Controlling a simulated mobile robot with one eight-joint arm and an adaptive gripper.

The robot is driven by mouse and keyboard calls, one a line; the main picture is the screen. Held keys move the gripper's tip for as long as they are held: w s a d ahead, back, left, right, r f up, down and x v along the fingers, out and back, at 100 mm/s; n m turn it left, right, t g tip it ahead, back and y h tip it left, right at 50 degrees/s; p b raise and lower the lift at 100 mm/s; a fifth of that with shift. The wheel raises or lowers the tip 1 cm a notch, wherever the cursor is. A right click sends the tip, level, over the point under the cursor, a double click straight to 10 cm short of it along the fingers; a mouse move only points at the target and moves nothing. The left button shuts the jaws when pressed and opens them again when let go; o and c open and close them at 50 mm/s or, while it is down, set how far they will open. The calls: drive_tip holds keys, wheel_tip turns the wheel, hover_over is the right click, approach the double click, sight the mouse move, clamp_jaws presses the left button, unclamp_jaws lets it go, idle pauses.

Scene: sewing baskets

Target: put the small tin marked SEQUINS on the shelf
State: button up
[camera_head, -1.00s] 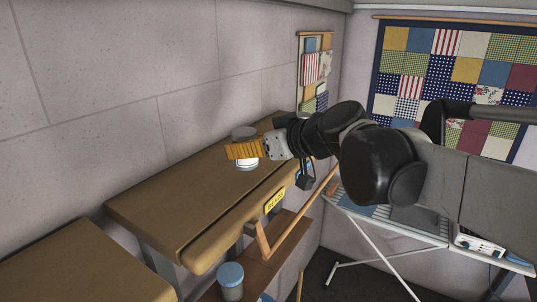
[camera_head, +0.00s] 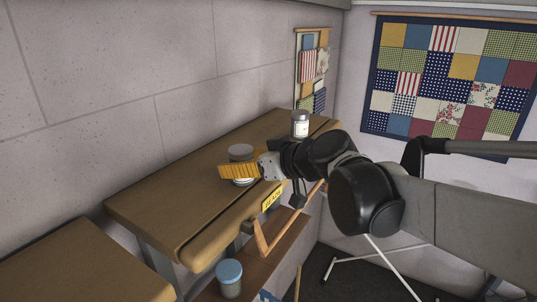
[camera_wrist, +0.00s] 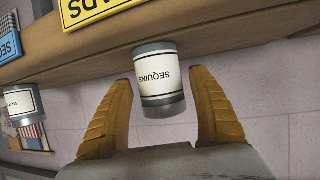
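The small tin marked SEQUINS (camera_wrist: 162,80) has a white label and grey ends. It stands on the shelf (camera_head: 165,205) behind the front edge, and its label appears upside down in the wrist view. My gripper (camera_wrist: 161,78) is open, with its yellow fingers on either side of the tin and a narrow gap on both sides. In the head view, my gripper (camera_head: 240,171) covers the middle of the tin; its grey lid (camera_head: 241,150) shows above the fingers.
Another labelled tin (camera_head: 300,124) stands farther back on the shelf. A yellow sign (camera_head: 271,199) is on the front edge; a blue sign (camera_wrist: 9,46) shows beside it in the wrist view. A blue-lidded jar (camera_head: 229,279) stands on the lower shelf. The shelf's near end is clear.

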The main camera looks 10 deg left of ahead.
drive_tip(key=shift+r, duration=0.25)
drive_tip(key=b+v, duration=0.2)
drive_tip(key=v, duration=1)
drive_tip(key=s+d+f+m+h, duration=0.5)
drive_tip(key=s+d+f, duration=0.2)
drive_tip(key=d+f, duration=0.4)
drive_tip(key=s+d+f+m+h, duration=0.6)
drive_tip(key=d+f, duration=0.5)
drive_tip(key=d, duration=0.3)
drive_tip(key=shift+s+d+g, duration=0.15)
drive_tip(key=shift+s+g, duration=0.15)
drive_tip(key=shift+s, duration=0.25)
drive_tip(key=shift+f, duration=0.1)
